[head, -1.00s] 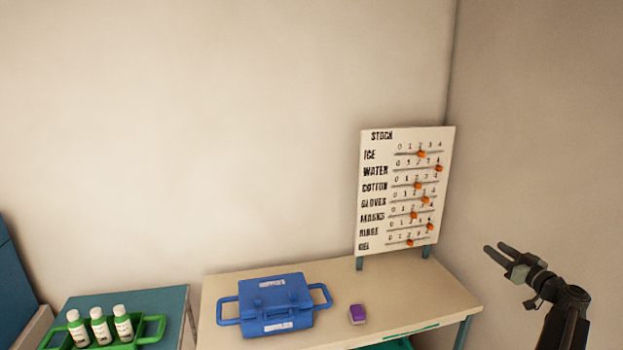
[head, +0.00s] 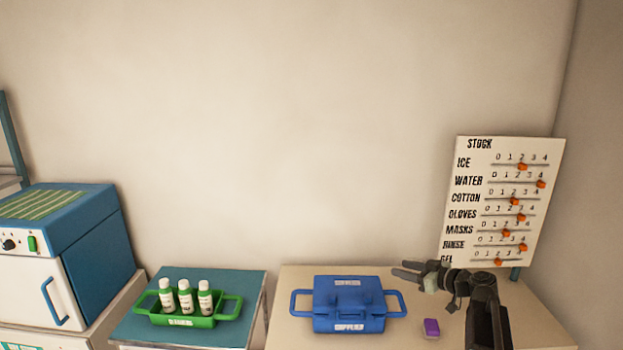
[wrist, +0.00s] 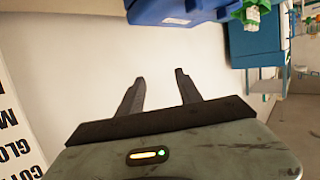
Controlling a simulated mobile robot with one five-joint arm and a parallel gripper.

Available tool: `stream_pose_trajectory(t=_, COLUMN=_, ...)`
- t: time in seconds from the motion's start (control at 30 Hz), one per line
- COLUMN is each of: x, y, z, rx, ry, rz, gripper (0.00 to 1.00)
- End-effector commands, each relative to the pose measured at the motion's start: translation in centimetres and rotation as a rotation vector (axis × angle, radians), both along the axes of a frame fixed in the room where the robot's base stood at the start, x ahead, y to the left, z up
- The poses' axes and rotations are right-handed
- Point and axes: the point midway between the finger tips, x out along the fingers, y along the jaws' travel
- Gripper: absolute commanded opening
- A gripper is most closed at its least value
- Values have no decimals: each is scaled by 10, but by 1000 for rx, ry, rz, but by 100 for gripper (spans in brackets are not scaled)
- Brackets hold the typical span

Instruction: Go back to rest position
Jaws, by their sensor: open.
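My gripper (head: 408,272) is at the right in the head view, in front of the lower left of the stock board (head: 500,200). Its two fingers are apart in the wrist view (wrist: 158,88), with nothing between them. My arm hides part of the board's lowest rows and the table behind it.
A blue supplies case (head: 349,304) and a purple block (head: 431,328) sit on the beige table (head: 545,325). A blue-and-white machine (head: 60,260) is farther left.

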Motion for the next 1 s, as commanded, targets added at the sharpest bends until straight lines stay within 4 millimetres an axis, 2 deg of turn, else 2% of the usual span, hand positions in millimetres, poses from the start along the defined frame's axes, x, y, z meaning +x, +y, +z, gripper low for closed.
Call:
stream_pose_trajectory(t=0.03, x=-6, y=48, z=-12, rx=-22, ry=52, rz=62, gripper=42)
stream_pose_trajectory(t=0.1, x=-19, y=105, z=-33, rx=-60, ry=145, rz=135, gripper=42)
stream_pose_trajectory(t=0.2, x=-48, y=174, z=-64, rx=-128, ry=299, rz=216, gripper=42)
stream_pose_trajectory(t=0.3, x=-86, y=224, z=-96, rx=-211, ry=468, rz=253, gripper=42)
stream_pose_trajectory(t=0.37, x=-113, y=244, z=-115, rx=-272, ry=584, rz=245, gripper=42)
stream_pose_trajectory(t=0.4, x=-133, y=251, z=-128, rx=-319, ry=670, rz=221, gripper=42)
stream_pose_trajectory(t=0.47, x=-162, y=249, z=-145, rx=-391, ry=804, rz=140, gripper=42)
stream_pose_trajectory(t=0.5, x=-179, y=237, z=-154, rx=-431, ry=891, rz=57, gripper=42)
stream_pose_trajectory(t=0.63, x=-214, y=180, z=-168, rx=-488, ry=1100, rz=-271, gripper=42)
stream_pose_trajectory(t=0.73, x=-225, y=158, z=-170, rx=-473, ry=1189, rz=-466, gripper=42)
stream_pose_trajectory(t=0.83, x=-228, y=153, z=-170, rx=-423, ry=1234, rz=-562, gripper=42)
stream_pose_trajectory(t=1.0, x=-228, y=152, z=-170, rx=-399, ry=1243, rz=-592, gripper=42)
